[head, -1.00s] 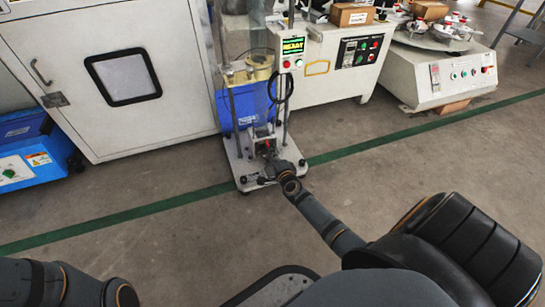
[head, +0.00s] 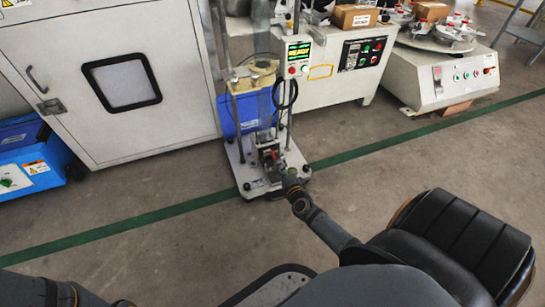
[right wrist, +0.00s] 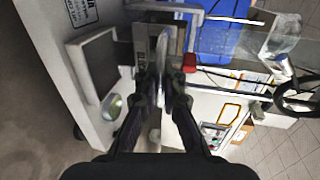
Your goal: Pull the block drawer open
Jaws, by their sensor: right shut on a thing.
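The block drawer (right wrist: 178,42) is a small grey metal part low on the test machine, with a thin pale plate at its front in the right wrist view. It is small in the head view (head: 268,154), near a red part. My right gripper (right wrist: 164,78) reaches it from the front, and its two dark fingers are shut on that plate. In the head view my right gripper (head: 276,171) is small and low at the machine's base. How far the drawer stands out I cannot tell. Only part of my left arm shows at bottom left; its gripper is out of view.
The machine's white base plate (head: 246,180) stands on the floor, with upright rods and a blue box (head: 238,114) behind. A large white cabinet (head: 175,90) is to the left. White control units stand to the right. The floor in front is clear, crossed by a green line.

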